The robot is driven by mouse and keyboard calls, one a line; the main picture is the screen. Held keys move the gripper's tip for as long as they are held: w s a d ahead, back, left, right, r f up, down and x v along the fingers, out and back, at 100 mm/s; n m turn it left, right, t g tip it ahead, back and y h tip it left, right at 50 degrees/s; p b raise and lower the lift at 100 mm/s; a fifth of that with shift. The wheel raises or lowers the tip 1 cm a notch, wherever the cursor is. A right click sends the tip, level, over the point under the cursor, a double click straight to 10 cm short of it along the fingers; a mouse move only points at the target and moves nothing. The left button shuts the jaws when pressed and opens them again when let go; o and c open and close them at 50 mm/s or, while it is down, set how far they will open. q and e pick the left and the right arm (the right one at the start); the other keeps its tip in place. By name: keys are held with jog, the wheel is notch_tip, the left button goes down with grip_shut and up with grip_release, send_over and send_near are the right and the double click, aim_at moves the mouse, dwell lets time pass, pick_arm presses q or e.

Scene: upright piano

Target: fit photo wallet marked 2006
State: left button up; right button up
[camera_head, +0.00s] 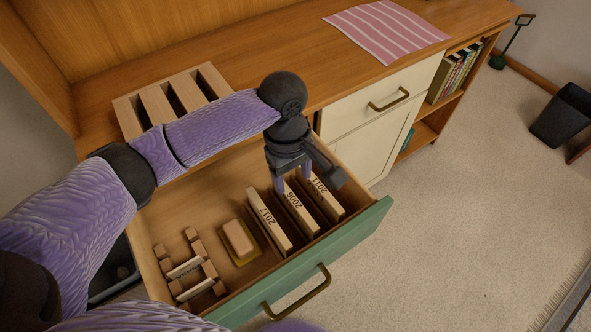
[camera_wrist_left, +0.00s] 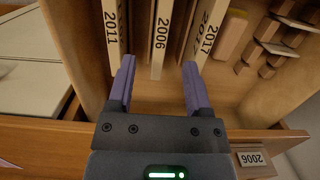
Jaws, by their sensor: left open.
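The photo wallet marked 2006 (camera_head: 303,216) stands on edge in the open drawer, between the wallet marked 2017 (camera_head: 269,221) and the wallet marked 2011 (camera_head: 326,202). My left gripper (camera_head: 291,183) is over the wallets, pointing down. In the left wrist view, the open left gripper (camera_wrist_left: 159,68) has its fingers on either side of the 2006 wallet (camera_wrist_left: 160,42), with gaps visible on both sides. The 2011 wallet (camera_wrist_left: 112,35) is left of it and the 2017 wallet (camera_wrist_left: 205,38) right. My right gripper is not in view.
The drawer (camera_head: 220,292) also holds a tan block on a yellowish base (camera_head: 239,240) and a small wooden rack (camera_head: 188,268). A slotted wooden rack (camera_head: 128,117) stands on the cabinet top, behind my left arm. A striped cloth (camera_head: 386,29) lies farther right.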

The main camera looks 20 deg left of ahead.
aim_at(294, 200)
pick_arm(q)
jog(key=f+b, duration=0.2)
jog(key=f, duration=0.1)
jog(key=f+b, duration=0.3)
jog(key=s+f+b, duration=0.1)
jog(key=f+b, duration=0.1)
jog(key=f, duration=0.2)
jog(key=shift+d, duration=0.3)
jog(key=shift+w+f, duration=0.1)
jog(key=shift+r, duration=0.2)
jog(key=shift+c, duration=0.3)
jog(key=c, duration=0.7)
grip_shut()
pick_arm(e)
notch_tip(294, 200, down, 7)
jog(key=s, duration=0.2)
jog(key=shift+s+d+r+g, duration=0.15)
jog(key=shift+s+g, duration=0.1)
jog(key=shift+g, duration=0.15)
